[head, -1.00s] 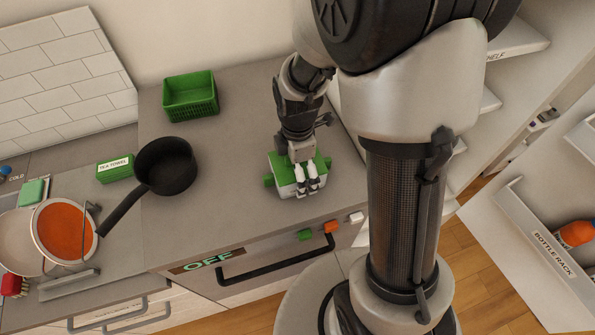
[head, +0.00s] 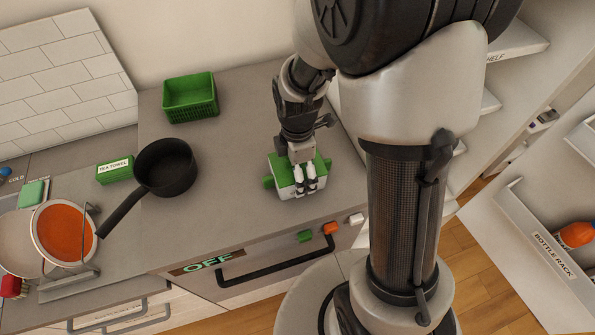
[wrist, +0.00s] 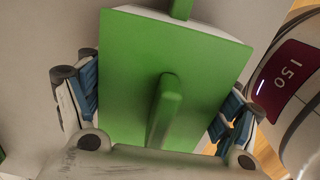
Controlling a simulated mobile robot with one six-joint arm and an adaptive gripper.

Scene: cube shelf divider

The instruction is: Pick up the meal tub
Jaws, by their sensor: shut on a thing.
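The meal tub, a pale box with a green lid and green side handles, is on the grey counter just behind its front edge in the head view (head: 283,186). In the wrist view its green lid (wrist: 130,60) with a raised bar fills the middle. My gripper (head: 308,187) is above it, pointing down. Its blue-padded fingers stand on the left and right sides of the tub in the wrist view (wrist: 160,105), shut on it. The fingers cover part of the tub in the head view. I cannot tell any gap between tub and counter.
A black saucepan (head: 166,167) and a green tea towel box (head: 115,170) are to the left. An empty-looking green basket (head: 190,97) stands at the back. Shelves and a bottle rack (head: 552,254) are at right. Counter between saucepan and tub is clear.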

